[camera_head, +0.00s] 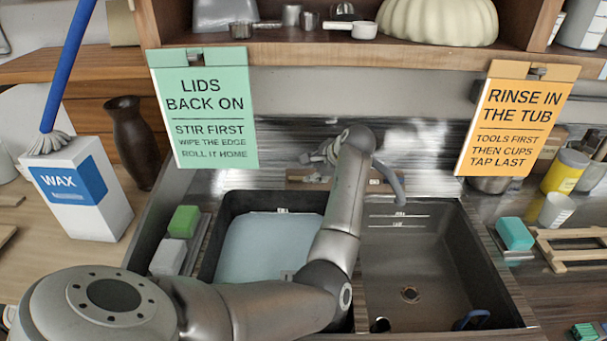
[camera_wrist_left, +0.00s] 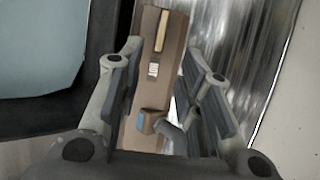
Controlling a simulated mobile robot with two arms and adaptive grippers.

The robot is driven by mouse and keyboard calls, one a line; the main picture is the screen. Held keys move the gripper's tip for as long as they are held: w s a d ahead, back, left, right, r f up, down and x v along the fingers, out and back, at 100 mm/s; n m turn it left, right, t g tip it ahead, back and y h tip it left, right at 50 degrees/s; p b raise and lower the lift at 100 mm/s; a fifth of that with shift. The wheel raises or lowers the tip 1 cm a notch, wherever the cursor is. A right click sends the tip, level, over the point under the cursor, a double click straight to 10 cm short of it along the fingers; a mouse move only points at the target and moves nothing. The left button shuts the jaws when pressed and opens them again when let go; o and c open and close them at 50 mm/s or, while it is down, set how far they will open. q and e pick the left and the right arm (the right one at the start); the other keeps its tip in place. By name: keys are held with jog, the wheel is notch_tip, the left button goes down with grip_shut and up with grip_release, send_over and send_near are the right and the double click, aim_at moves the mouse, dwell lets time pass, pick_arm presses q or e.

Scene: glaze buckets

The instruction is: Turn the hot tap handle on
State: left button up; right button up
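The tap's curved grey spout (camera_head: 393,182) rises behind the sink, over the right basin. Its brown backing board (camera_head: 300,178) lies along the sink's back edge, partly hidden by my arm. My left gripper (camera_head: 322,157) is over that board, left of the spout. In the left wrist view my gripper (camera_wrist_left: 160,58) has its two fingers apart, with the board (camera_wrist_left: 140,128) visible between them. A blue mark (camera_wrist_left: 145,120) and a grey metal piece (camera_wrist_left: 178,132) show low between the fingers. I cannot tell whether that piece is the hot handle or whether a finger touches it.
A green sign (camera_head: 205,110) and an orange sign (camera_head: 515,118) hang from the shelf above. A wax box (camera_head: 85,190) and dark vase (camera_head: 133,145) stand left.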

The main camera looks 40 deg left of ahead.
aim_at(302, 179)
pick_arm(q)
jog(key=x, duration=0.9)
jog(key=shift+a+f+p, duration=0.1)
jog(key=shift+f+p, duration=0.05)
jog(key=shift+p, duration=0.25)
grip_shut()
